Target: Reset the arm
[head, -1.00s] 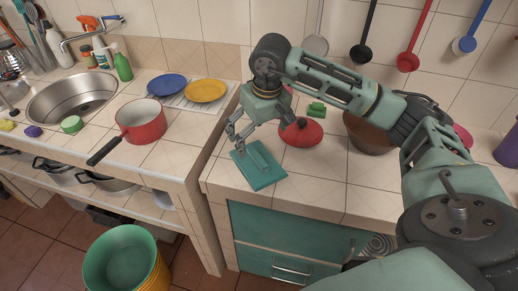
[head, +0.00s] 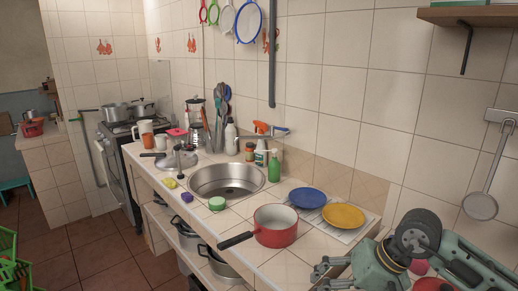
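My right arm comes in at the lower right corner of the head view. Its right gripper (head: 322,276) points left, over the front part of the counter near the red pot (head: 275,225). Its two fingers look spread apart with nothing between them, though the lower one is partly cut off by the bottom edge. My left gripper is not in view.
A blue plate (head: 307,197) and a yellow plate (head: 343,216) lie behind the gripper. The pot's dark handle (head: 236,240) sticks out toward the counter edge. A sink (head: 226,180), bottles and a stove (head: 122,160) stand farther left. A ladle (head: 481,206) hangs at right.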

